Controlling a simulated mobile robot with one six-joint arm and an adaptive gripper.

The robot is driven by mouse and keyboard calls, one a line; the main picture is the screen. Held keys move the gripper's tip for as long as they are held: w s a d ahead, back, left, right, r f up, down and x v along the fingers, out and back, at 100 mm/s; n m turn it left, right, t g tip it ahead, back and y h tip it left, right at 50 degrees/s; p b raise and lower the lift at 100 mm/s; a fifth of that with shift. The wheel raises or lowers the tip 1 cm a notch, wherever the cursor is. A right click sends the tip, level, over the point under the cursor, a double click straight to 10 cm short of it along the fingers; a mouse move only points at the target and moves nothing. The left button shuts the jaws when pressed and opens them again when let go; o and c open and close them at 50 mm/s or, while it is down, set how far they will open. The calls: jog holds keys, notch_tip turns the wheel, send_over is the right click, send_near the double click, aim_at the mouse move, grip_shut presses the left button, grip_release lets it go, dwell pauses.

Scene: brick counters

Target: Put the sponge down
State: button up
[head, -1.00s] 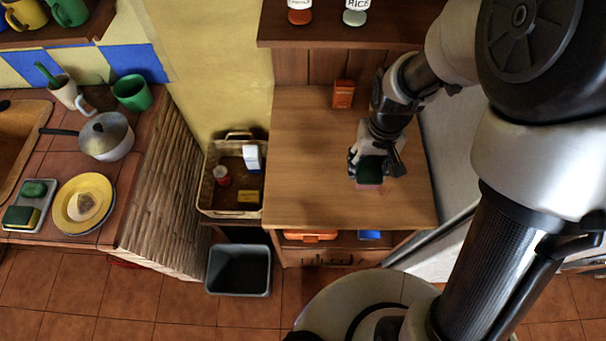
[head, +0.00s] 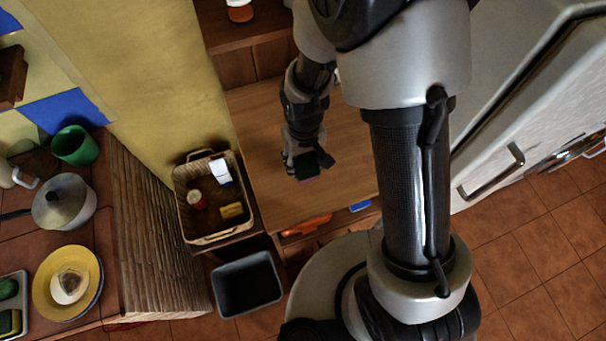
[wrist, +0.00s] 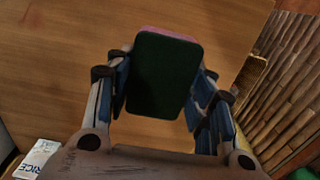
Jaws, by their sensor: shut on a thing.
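A dark green sponge with a pinkish-red underside (wrist: 165,75) is held between the fingers of my gripper (wrist: 160,84). In the head view the gripper (head: 308,162) hangs over the wooden counter (head: 258,115), and only a small part of the sponge (head: 309,179) shows below it. The gripper is shut on the sponge, with a finger along each side of it in the wrist view. The wood fills most of the wrist view behind the sponge. I cannot tell how large the gap to the wood is, or if they touch.
A basket (head: 185,222) with several small items and a grey bin (head: 226,307) stand left of the counter. A yellow plate (head: 45,300) and pot (head: 62,202) are further left. A white fridge (head: 430,180) is on the right. Bare wood surrounds the gripper.

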aim_at(303, 174)
jog(key=shift+f+b, duration=0.75)
jog(key=shift+f, duration=2.65)
jog(key=shift+f, duration=0.15)
jog(key=o, duration=1)
